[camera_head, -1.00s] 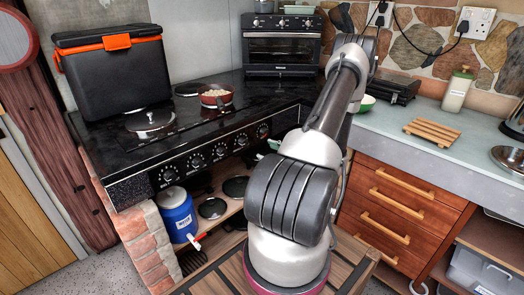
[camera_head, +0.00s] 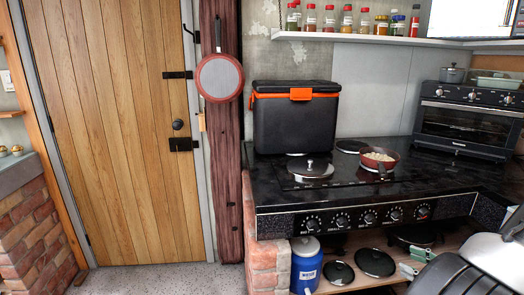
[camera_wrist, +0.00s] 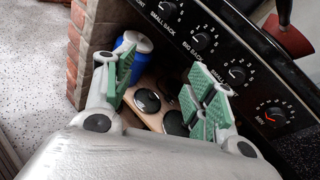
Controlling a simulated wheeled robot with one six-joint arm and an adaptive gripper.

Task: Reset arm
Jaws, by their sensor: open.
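My gripper (camera_wrist: 168,95) is open in the wrist view, its two green-padded fingers apart with nothing between them. It points at the lower shelf below the stove knobs. In the head view, my gripper (camera_head: 407,261) shows at the lower right, in front of the shelf under the stove. My grey arm fills the lower right corner there, and most of it is out of frame.
The black stove top (camera_head: 350,183) holds a red pan of food (camera_head: 380,160), a lid (camera_head: 311,169) and a black cooler box (camera_head: 295,122). A blue jug (camera_head: 306,268) stands below. An oven (camera_head: 465,122) is at right. Open floor (camera_head: 165,279) lies before the wooden door (camera_head: 115,125).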

